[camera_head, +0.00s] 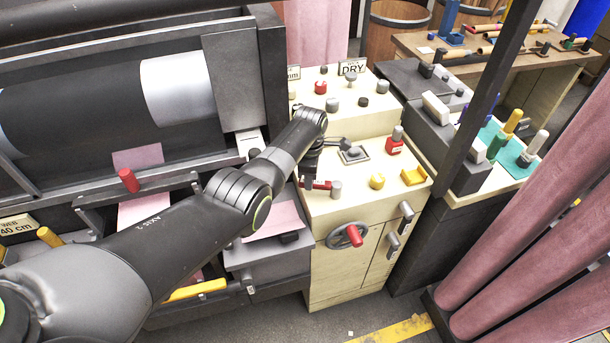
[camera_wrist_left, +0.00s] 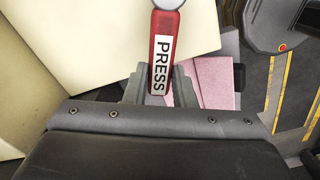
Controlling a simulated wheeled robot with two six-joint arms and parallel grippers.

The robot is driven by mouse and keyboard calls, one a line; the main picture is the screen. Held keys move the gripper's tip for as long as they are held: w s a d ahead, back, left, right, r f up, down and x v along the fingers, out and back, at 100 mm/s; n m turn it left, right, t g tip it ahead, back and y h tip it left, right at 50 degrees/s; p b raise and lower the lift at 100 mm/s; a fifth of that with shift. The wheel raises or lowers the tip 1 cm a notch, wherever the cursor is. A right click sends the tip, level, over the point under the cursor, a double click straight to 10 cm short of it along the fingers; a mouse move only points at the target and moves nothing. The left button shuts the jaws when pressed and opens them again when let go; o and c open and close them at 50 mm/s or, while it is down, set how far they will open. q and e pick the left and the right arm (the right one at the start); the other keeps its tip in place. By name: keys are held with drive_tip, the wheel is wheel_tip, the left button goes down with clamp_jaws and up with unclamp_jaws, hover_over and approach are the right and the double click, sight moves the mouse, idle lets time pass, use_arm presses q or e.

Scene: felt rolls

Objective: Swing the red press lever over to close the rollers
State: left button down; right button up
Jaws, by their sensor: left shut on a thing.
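The red press lever (camera_head: 322,184) lies low on the front left of the cream control cabinet's top, beside a grey post (camera_head: 336,190). In the left wrist view the lever (camera_wrist_left: 161,52) shows a white "PRESS" label and a round grey end at the top. My left gripper (camera_head: 307,182) reaches down over the cabinet's left edge and is shut on the lever. Its fingers (camera_wrist_left: 160,92) sit on both sides of the red bar. The large roller (camera_head: 177,90) with a pale band lies in the machine at the left. My right gripper is not in view.
Several knobs, a red block (camera_head: 394,143) and a yellow block (camera_head: 413,177) stand on the cabinet top. A handwheel (camera_head: 345,237) with a red grip is on its front. A dark post (camera_head: 480,110) rises right of the cabinet, and pink felt rolls (camera_head: 530,220) lean further right.

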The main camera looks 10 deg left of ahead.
use_arm(q)
drive_tip(key=shift+s, duration=0.1)
idle(0.4)
drive_tip(key=c, duration=1.2)
unclamp_jaws()
drive_tip(key=shift+a, duration=0.1)
drive_tip(key=shift+r, duration=0.5)
wheel_tip(320, 180, up, 16)
drive_tip(key=b, duration=0.1)
drive_tip(key=shift+r, duration=0.2)
